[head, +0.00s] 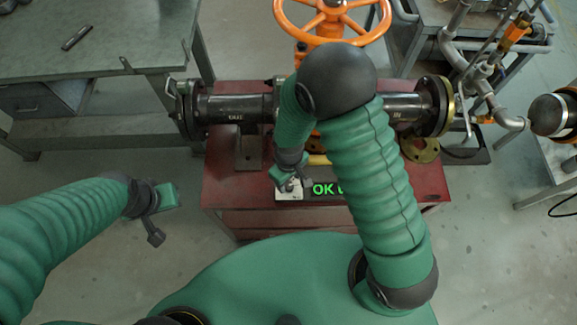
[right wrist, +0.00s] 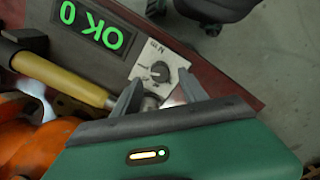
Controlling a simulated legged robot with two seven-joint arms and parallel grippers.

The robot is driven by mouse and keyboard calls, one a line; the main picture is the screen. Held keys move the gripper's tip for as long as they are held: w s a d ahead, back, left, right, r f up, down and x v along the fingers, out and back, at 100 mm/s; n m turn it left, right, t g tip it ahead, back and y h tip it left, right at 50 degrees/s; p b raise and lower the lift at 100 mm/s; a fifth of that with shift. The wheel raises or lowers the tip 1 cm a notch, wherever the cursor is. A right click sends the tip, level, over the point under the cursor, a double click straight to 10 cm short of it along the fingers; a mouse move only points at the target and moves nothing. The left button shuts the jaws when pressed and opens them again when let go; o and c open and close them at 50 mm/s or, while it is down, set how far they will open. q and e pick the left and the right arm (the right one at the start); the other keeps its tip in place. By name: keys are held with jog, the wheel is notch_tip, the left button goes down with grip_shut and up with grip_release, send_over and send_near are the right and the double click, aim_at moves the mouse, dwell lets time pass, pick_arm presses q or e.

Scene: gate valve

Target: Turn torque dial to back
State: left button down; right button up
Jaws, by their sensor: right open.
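The torque dial (right wrist: 160,71) is a small dark round knob on a pale plate (right wrist: 174,57) marked "N m". The plate (head: 290,196) also shows at the front of the red bench in the head view, where my gripper hides most of the dial. My right gripper (right wrist: 159,79) is open, its fingertips close to the knob's near side, one to each side. Whether they touch the knob cannot be told. The right gripper (head: 289,183) points down over the plate in the head view. My left gripper (head: 154,234) is away at the left, over the floor.
A display (right wrist: 94,28) beside the dial reads "OK 0" in green. A yellow-handled tool (right wrist: 62,80) lies near it. A black pipe (head: 233,108) with an orange handwheel (head: 283,12) spans the red bench (head: 228,181). A grey table (head: 120,40) stands at the left.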

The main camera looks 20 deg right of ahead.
aim_at(289, 184)
notch_tip(289, 184, up, 14)
jog(key=p, duration=0.1)
jog(key=shift+p, duration=0.3)
jog(key=s+d+r+m+t, duration=0.2)
jog(key=s+d+r+m, duration=0.1)
jog(key=d, duration=0.5)
jog(key=r+m, duration=0.1)
jog(key=m, duration=0.1)
jog(key=shift+s+d+r+m+t, duration=0.15)
jog(key=shift+s+m+t, duration=0.15)
jog(key=shift+s, duration=0.1)
jog(key=shift+s, duration=0.1)
jog(key=shift+d, duration=0.1)
